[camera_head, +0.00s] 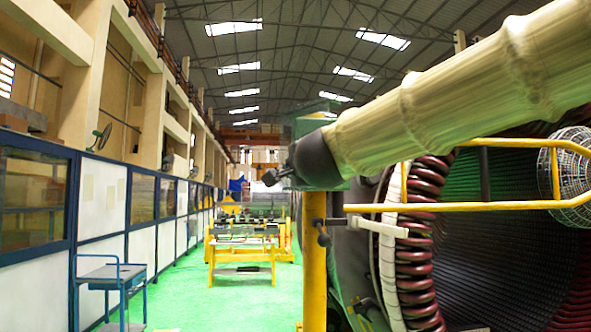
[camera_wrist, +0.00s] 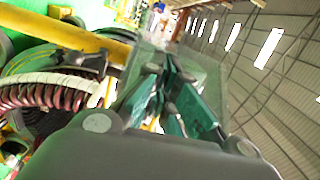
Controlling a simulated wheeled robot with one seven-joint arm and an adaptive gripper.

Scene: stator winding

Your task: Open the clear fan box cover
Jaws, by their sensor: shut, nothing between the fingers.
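The clear fan box cover (camera_head: 302,121) is a greenish, see-through shape just above and behind my gripper (camera_head: 272,178), at the top of a yellow post. In the wrist view the clear cover (camera_wrist: 205,68) shows as a pale, glassy panel around and beyond the fingers, with dark teal panels near it. My gripper (camera_wrist: 165,72) is shut and empty, at or very close to the box. I cannot tell whether the fingertips touch the cover. My arm hides part of the box in the head view. The cover's hinge and edge are not clear.
A yellow post (camera_head: 314,245) and yellow rail (camera_head: 455,207) stand close to my gripper. The large stator (camera_head: 490,240) with red coils fills the right. A wire-mesh fan guard (camera_head: 574,165) is at far right.

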